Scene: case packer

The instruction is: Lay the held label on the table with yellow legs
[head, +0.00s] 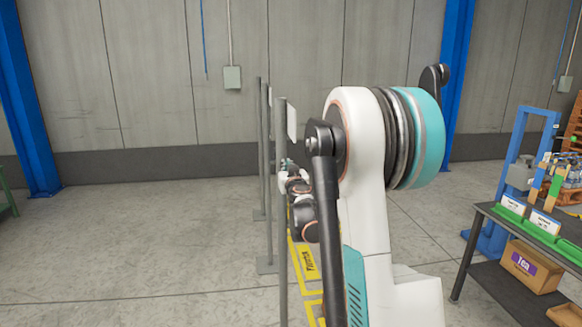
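My arm fills the middle of the head view and runs away from the camera. Its far end, where my gripper (286,164) seems to be, is small and mostly hidden behind my own arm links. I cannot make out its fingers, whether it is open or shut, or a label in it. A small white panel (292,120) shows above it, beside a grey post; I cannot tell whether it is a label or part of the post. No table with yellow legs can be made out in this view.
At the right stands a dark-legged table (485,212) with green holders (530,226) bearing white cards. A tea carton (530,266) sits on its lower shelf. Grey posts (262,150) and yellow floor marking (296,265) lie ahead. A green frame (8,196) shows at far left. The left floor is clear.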

